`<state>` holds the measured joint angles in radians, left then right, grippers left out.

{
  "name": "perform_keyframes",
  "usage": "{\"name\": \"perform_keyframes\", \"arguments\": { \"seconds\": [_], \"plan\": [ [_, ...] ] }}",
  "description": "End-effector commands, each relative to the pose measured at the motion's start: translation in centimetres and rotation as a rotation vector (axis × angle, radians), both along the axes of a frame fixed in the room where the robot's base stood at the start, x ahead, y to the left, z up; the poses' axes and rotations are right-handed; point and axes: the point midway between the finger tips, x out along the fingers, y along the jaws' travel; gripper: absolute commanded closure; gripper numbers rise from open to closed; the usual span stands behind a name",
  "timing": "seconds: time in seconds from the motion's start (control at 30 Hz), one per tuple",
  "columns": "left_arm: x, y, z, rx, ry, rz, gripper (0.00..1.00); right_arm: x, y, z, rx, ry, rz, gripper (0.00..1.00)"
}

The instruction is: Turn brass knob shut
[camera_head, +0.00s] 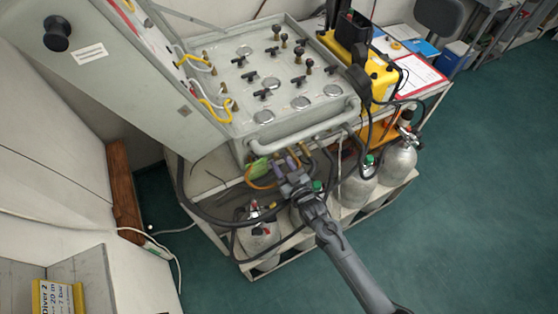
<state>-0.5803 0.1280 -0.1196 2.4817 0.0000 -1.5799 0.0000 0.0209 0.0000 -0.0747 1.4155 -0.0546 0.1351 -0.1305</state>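The grey air panel (225,82) has several black valve handles, round gauges and small knobs on its top face. A brass-and-dark knob (309,65) stands at the panel's right part, and others like it stand farther back. I cannot tell which one is the task's brass knob. My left gripper is not in view.
A grey rail (310,128) runs along the panel's front. Gas cylinders (357,188) stand on the cart below, with dark hoses looping around them. A yellow case (378,78) and a red clipboard (418,76) lie at the right. The green floor (470,200) is clear at right.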

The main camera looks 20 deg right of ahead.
Motion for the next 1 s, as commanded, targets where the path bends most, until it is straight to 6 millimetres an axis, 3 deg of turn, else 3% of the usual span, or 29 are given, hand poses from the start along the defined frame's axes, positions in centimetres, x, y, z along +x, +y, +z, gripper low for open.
{"name": "perform_keyframes", "arguments": {
  "seconds": [0.2,0.53,0.57,0.8,1.0],
  "plan": [
    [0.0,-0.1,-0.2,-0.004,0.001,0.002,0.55,1.7,0.2,0.0,0.000,0.000,0.000,0.63],
    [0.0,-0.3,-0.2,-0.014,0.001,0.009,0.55,1.9,0.3,0.0,0.001,0.001,0.000,0.63],
    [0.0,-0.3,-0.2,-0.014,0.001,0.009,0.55,1.9,0.3,0.0,0.001,0.001,0.000,0.65],
    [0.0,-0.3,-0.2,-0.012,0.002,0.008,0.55,1.9,0.3,0.0,0.001,0.001,0.000,1.00],
    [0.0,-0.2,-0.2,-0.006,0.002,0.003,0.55,1.9,0.3,0.0,0.010,0.001,0.000,1.00]
  ]
}}
